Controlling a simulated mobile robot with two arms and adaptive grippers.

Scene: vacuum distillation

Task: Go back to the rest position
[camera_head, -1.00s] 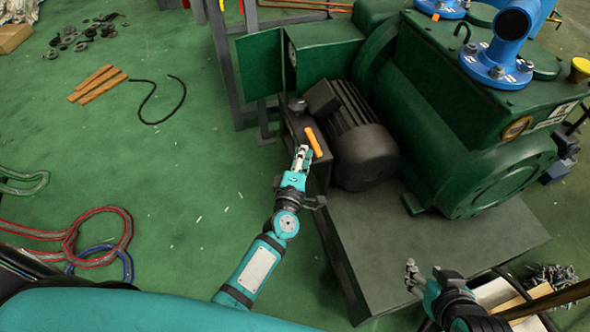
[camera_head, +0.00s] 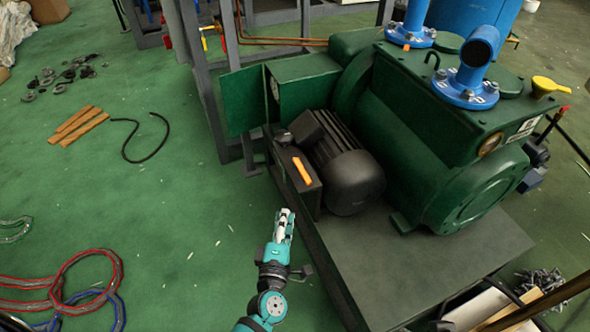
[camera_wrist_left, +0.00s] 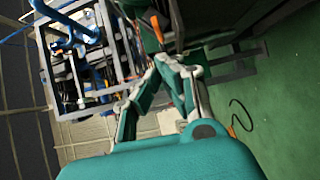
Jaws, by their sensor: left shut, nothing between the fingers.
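My left gripper (camera_head: 285,222) is shut and empty, in front of the pump's base plate in the head view. Its fingers (camera_wrist_left: 168,92) also show in the left wrist view, meeting at the tips. It is apart from the dark box with the orange handle (camera_head: 302,171), which lies farther back. My right gripper is not in the head view.
A large green pump (camera_head: 430,130) with a dark motor (camera_head: 345,170) stands on a grey base plate (camera_head: 440,255). Red and blue hoses (camera_head: 85,275) lie at the lower left. Wooden strips (camera_head: 77,125) and a black cable (camera_head: 150,140) lie on the floor. The green floor (camera_head: 190,205) between is clear.

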